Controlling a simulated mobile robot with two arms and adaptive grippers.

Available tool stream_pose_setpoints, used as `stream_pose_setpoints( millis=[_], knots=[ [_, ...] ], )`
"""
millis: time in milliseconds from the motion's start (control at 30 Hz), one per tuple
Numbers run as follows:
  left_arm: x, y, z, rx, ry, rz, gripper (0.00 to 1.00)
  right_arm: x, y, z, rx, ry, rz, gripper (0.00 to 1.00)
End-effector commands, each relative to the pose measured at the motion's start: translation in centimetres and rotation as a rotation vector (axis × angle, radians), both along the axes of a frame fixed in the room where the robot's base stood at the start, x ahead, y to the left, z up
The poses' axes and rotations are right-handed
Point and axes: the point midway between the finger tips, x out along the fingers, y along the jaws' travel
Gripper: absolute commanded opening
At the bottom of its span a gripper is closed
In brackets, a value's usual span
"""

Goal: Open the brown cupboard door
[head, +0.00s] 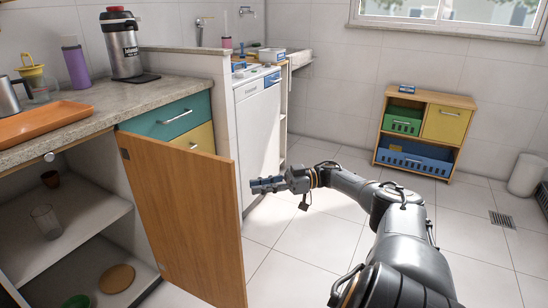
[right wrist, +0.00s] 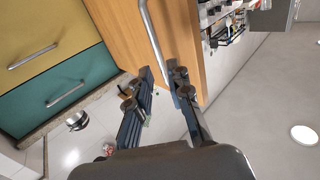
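The brown cupboard door (head: 185,215) stands swung open in the head view, its inner face and hinges showing at the left. The cupboard inside (head: 70,215) is exposed. My right gripper (head: 268,185) is beside the upper part of the door's free edge, on its outer side. In the right wrist view, the door (right wrist: 120,30) has a long metal handle (right wrist: 152,38). The right gripper's fingers (right wrist: 162,70) are apart, with the handle's lower end appearing between or just behind them; contact is unclear. My left gripper is not in view.
The grey counter (head: 165,97) carries an orange tray (head: 55,122) and a flask (head: 122,45). Behind the door are green (head: 172,117) and yellow drawers and a white appliance (head: 258,130). Cups stand on the cupboard shelf. Tiled floor (head: 300,250) is clear right of the door.

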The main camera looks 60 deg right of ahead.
Motion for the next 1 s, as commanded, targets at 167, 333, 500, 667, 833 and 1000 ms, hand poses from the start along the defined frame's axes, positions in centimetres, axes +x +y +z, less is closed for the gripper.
stream_pose_setpoints(
  millis=[167,333,500,667,833,1000],
  knots=[
    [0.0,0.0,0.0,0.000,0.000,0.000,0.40,-2.1,-2.4,0.0,-0.001,0.000,-0.004,0.19],
    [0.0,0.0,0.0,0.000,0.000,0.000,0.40,-3.1,-3.3,-0.1,-0.001,0.001,-0.002,0.19],
    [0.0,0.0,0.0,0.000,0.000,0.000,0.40,-3.3,-3.4,-0.1,-0.001,0.002,-0.001,0.19],
    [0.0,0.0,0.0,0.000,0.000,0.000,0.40,-3.3,-3.4,-0.1,-0.001,0.002,-0.001,0.19],
    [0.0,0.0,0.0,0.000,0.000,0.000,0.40,-3.3,-3.4,-0.1,-0.001,0.002,-0.001,0.19],
    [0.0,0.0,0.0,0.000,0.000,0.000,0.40,-3.3,-3.4,-0.1,-0.001,0.002,-0.001,0.19]
  ],
)
